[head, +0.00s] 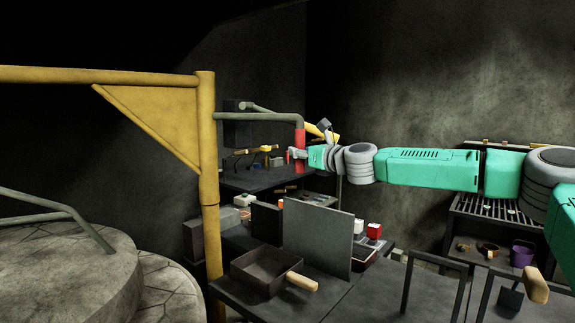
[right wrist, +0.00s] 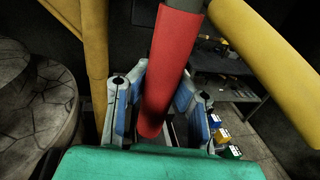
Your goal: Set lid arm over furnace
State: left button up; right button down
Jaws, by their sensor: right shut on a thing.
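The yellow lid arm (head: 90,76) runs left from its upright post (head: 208,150), with a triangular brace between them. A grey bar (head: 255,116) reaches right from the post and ends in a hanging red grip (head: 299,136). My right gripper (head: 297,155) is shut on the red grip; in the right wrist view the grip (right wrist: 168,65) stands between its fingers. The round stone-like furnace (head: 160,285) is at lower left. A round grey slab (head: 60,265) with a bent grey handle (head: 60,205) shows there. My left gripper is out of view.
A dark bench with a wooden-handled pan (head: 262,270) and an upright grey panel (head: 318,240) stands below my right arm. Shelves with tools are behind the grip. A grated table (head: 490,210) stands at right.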

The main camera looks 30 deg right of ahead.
jog(key=shift+w+d+f, duration=0.1)
jog(key=shift+d, duration=0.15)
jog(key=c, duration=1.7)
grip_release()
jog(key=shift+d, duration=0.15)
jog(key=o, duration=0.4)
jog(key=shift+s+d, duration=0.2)
jog(key=shift+d, duration=0.05)
jog(key=shift+a, duration=0.45)
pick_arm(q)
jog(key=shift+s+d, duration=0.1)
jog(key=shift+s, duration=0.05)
pick_arm(e)
jog(key=s+d, duration=0.1)
jog(key=s, duration=1)
jog(key=shift+s+d, duration=0.3)
jog(key=shift+d, duration=0.1)
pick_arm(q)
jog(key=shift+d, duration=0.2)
pick_arm(e)
jog(key=shift+d+f, duration=0.1)
jog(key=shift+d, duration=0.15)
